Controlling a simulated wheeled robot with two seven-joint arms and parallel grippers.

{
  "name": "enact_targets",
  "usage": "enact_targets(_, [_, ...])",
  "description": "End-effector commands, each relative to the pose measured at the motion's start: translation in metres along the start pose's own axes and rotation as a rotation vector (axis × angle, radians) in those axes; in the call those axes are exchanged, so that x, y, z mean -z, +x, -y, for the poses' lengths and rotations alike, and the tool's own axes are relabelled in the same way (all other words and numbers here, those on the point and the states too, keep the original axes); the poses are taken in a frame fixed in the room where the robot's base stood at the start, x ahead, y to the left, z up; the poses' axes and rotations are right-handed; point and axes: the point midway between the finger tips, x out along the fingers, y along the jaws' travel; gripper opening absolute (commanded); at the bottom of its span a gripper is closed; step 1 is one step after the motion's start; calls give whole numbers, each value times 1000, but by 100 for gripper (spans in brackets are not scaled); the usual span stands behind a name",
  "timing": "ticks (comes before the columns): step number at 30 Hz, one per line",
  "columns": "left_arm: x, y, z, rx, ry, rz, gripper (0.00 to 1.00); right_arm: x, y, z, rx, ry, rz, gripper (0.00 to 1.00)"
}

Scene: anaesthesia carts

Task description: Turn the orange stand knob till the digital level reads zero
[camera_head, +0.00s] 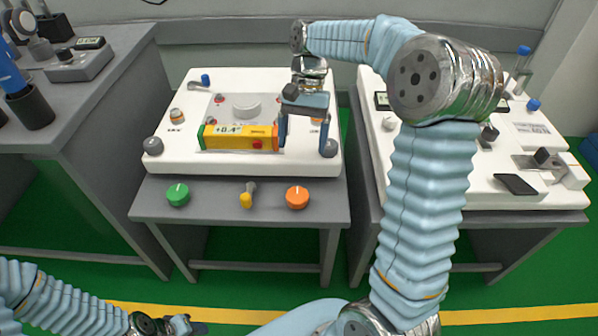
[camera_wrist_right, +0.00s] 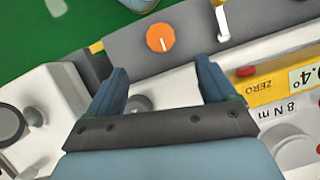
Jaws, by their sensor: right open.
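The orange knob (camera_head: 297,197) is on the front ledge of the middle grey stand, with a white mark on its top. It also shows in the right wrist view (camera_wrist_right: 159,38), beyond my fingertips. The yellow digital level (camera_head: 238,137) lies on the white unit above and reads +0.4°. Its end and red ZERO button show in the right wrist view (camera_wrist_right: 280,92). My right gripper (camera_head: 306,146) is open and empty over the unit's right side, just right of the level and behind the knob, not touching it. My left gripper (camera_head: 187,326) is at the bottom edge; its jaws are unclear.
A green knob (camera_head: 178,194) and a yellow lever (camera_head: 247,196) sit left of the orange knob on the same ledge (camera_head: 220,212). Grey knobs stand at the white unit's (camera_head: 180,110) front corners. Other equipment stands on carts left and right. Green floor lies in front.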

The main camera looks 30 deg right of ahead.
Motion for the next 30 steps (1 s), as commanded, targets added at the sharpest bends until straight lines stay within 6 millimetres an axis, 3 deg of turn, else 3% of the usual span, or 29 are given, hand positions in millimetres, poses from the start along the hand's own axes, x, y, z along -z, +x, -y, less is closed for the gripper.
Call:
enact_targets(7, [0,4,3,2,-2,0,37,0,18,-1,-2,2,3,84])
enact_targets(21, [2,13,11,7,-7,-7,37,0,118,-1,-2,1,1,84])
enact_targets(30, [3,14,12,8,-8,-8,37,0,137,-1,0,1,-1,84])
